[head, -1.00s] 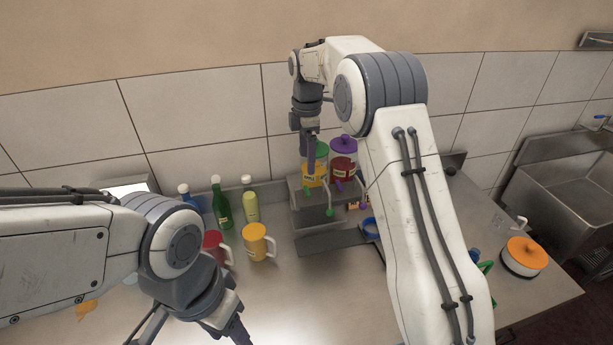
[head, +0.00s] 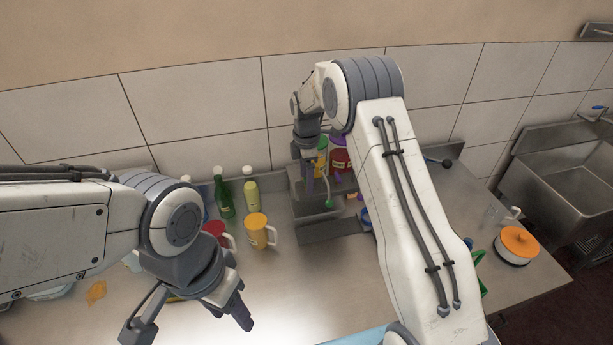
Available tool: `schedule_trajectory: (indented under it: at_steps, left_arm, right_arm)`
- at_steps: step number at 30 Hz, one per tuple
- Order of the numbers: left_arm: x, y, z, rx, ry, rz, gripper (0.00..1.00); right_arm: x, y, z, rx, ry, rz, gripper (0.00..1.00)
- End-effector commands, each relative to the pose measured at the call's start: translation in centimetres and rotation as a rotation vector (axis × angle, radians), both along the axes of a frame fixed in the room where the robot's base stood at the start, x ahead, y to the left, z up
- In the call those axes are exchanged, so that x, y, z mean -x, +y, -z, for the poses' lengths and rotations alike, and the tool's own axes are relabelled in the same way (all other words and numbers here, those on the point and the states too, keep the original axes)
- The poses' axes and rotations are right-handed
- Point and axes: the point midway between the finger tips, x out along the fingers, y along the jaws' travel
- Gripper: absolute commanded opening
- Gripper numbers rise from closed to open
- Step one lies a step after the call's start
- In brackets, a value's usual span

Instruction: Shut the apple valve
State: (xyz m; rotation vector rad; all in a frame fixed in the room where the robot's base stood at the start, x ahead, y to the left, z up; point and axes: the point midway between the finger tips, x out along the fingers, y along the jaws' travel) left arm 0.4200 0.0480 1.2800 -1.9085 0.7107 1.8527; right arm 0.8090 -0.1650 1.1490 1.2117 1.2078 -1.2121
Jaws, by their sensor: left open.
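A yellow dispenser (head: 321,160) with a green lid stands on the grey stand (head: 316,207) against the wall, partly hidden by my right gripper. Its label is too small to read, so I cannot tell surely that it is apple. A valve lever with a green knob (head: 328,203) hangs low in front of it. A red dispenser (head: 338,162) with a purple lid stands to its right, partly behind my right arm. My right gripper (head: 311,180) points down close in front of the yellow dispenser; its jaws are unclear. My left gripper (head: 188,328) is open and empty over the counter's front.
A yellow mug (head: 257,232) and a red mug (head: 219,236) stand left of the stand. Green (head: 223,199) and yellow-green (head: 250,191) bottles stand behind them. An orange-lidded pot (head: 517,246) is at the right, before the sink (head: 575,185). An orange spill-like patch (head: 96,292) lies at the left.

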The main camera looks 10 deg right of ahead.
Motion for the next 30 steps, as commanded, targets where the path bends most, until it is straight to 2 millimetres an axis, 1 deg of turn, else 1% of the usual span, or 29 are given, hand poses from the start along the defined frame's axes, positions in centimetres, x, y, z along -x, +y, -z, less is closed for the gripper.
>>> schedule_trajectory:
  at_steps: [1,2,3,5,6,12,17,23,30]
  left_arm:
    - [0.0,0.0,0.0,0.0,0.0,0.0,0.5]
    - [0.0,0.0,0.0,0.0,0.0,0.0,0.5]
    - [0.0,0.0,0.0,0.0,0.0,0.0,0.5]
    - [0.0,0.0,0.0,0.0,0.0,0.0,0.5]
    - [0.0,0.0,0.0,0.0,0.0,0.0,0.5]
    - [0.0,0.0,0.1,0.0,0.0,0.0,0.5]
    - [0.0,0.0,0.3,0.0,0.0,0.0,0.5]
    - [0.0,0.0,0.9,0.0,0.0,0.001,0.5]
    - [0.0,0.0,1.6,0.0,0.0,0.002,0.5]
  right_arm:
    - [0.0,0.0,0.0,0.0,0.0,0.0,0.58]
    - [0.0,0.0,0.0,0.0,0.0,0.0,0.47]
    - [0.0,0.0,0.0,0.0,0.0,0.0,0.31]
    - [0.0,0.0,0.0,0.0,0.0,0.0,0.09]
    - [0.0,0.0,-0.1,0.0,0.0,0.0,0.0]
    - [0.0,0.0,0.0,0.0,0.0,0.012,0.0]
    - [0.0,0.0,0.0,0.0,-0.001,0.063,0.0]
    - [-0.1,0.0,0.0,0.0,-0.001,0.193,0.0]
    - [-0.1,0.0,0.0,0.0,-0.002,0.413,0.0]
